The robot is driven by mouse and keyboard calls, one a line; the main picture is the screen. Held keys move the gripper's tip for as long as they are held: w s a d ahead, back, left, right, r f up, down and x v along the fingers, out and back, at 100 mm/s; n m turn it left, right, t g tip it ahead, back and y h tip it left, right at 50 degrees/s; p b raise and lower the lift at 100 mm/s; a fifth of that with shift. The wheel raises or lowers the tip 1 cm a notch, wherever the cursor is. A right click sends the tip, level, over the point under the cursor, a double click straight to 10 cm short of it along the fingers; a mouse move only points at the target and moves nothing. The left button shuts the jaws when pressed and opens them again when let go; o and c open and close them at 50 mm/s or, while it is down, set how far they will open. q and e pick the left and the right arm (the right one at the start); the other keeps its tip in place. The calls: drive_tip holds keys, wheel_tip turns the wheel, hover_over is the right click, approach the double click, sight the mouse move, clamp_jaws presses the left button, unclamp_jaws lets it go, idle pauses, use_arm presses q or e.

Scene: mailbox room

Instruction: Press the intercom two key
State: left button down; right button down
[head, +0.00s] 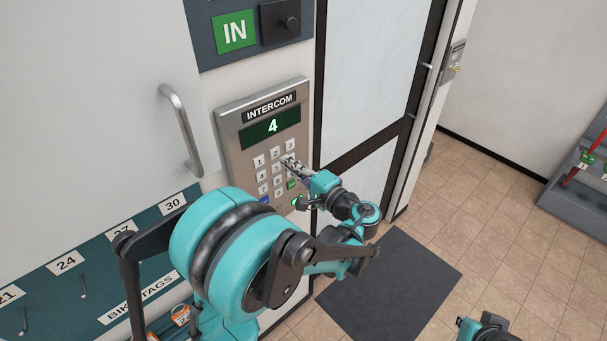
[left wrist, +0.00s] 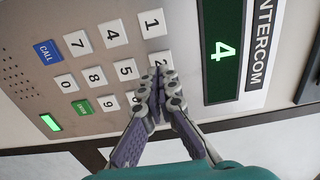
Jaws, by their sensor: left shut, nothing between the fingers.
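The intercom (head: 237,130) is a grey wall panel with a dark display (head: 271,127) showing a green 4. The display also shows in the left wrist view (left wrist: 222,52). The two key (head: 275,153) is a white key in the top row between 1 and 3; in the left wrist view the fingertips partly cover it (left wrist: 159,58). My left gripper (left wrist: 156,72) is shut and empty, its tips at the lower edge of the two key; I cannot tell whether they touch. In the head view it (head: 287,161) hides part of the keypad. My right gripper (head: 485,326) shows only partly at the bottom edge.
The one key (left wrist: 152,22) and five key (left wrist: 127,69) lie close around the fingertips. A metal handle (head: 181,130) sticks out left of the intercom. A glazed door (head: 365,75) stands to the right, with a dark mat (head: 390,290) below.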

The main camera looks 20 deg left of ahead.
sight(275, 153)
use_arm(q)
drive_tip(key=shift+x, duration=1.2)
drive_tip(key=shift+a, duration=0.1)
drive_tip(key=shift+w+a, duration=0.2)
drive_tip(key=shift+a, duration=0.4)
drive_tip(key=shift+r+b, duration=0.15)
drive_tip(key=shift+b, duration=0.2)
drive_tip(key=shift+d+r, duration=0.1)
drive_tip(key=shift+d, duration=0.05)
